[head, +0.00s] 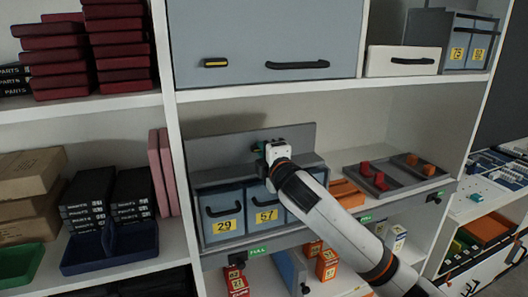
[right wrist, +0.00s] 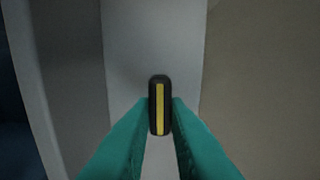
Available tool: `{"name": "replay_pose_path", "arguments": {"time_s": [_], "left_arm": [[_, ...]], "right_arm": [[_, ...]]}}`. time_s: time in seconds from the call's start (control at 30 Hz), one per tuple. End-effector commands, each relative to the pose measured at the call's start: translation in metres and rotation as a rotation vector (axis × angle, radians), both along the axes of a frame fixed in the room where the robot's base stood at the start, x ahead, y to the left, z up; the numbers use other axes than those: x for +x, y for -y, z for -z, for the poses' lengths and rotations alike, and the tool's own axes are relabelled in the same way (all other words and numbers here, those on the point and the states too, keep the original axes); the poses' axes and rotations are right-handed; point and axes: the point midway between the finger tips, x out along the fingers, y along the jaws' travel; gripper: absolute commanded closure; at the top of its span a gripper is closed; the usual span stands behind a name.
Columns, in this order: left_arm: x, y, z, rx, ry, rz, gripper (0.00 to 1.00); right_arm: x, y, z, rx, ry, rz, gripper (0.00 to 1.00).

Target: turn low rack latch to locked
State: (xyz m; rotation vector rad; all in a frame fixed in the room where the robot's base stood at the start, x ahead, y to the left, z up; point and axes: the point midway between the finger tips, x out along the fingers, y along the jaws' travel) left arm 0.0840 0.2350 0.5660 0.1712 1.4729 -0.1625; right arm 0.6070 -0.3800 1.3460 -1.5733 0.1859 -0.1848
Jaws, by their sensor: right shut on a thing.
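The low rack (head: 205,150) stands on the middle shelf, with a grey back panel and blue bins in front. The rack latch (right wrist: 159,88) is a small black bar with a yellow stripe on a grey strip. It stands lengthwise up and down in the right wrist view. In the head view my right gripper hides the latch. My right gripper (head: 261,148) reaches the panel above the bins. In the right wrist view its teal fingers (right wrist: 160,112) are closed on both sides of the latch. My left gripper is in neither view.
Bins marked 29 (head: 221,214) and 57 (head: 258,207) sit just below my right gripper. A grey tray with red and orange pieces (head: 396,176) lies to the right. Above is a blue-grey door with another black-and-yellow latch (head: 215,62) and a black handle (head: 297,65).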

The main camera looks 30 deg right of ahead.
Motion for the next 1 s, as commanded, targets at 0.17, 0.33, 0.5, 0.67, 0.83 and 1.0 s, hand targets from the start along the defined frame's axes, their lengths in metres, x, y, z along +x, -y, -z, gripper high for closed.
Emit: {"name": "replay_pose_path", "arguments": {"time_s": [0.17,0.33,0.5,0.67,0.83,1.0], "left_arm": [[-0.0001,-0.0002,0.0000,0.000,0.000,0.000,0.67],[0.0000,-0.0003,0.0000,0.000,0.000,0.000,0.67],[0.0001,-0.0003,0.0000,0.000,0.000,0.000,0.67],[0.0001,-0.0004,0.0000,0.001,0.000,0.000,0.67],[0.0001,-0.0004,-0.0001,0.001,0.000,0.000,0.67],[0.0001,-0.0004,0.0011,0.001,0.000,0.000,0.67]], "right_arm": [[0.0001,-0.0001,0.0012,0.024,0.003,0.000,1.00],[0.0001,-0.0001,0.0012,0.029,0.004,0.000,1.00],[0.0001,-0.0002,0.0013,0.029,0.004,0.000,1.00],[0.0001,-0.0002,0.0011,0.028,0.005,0.000,0.68],[0.0001,-0.0001,0.0008,0.027,0.004,0.000,0.64],[-0.0017,-0.0004,0.0010,0.026,0.005,0.000,0.64]]}}
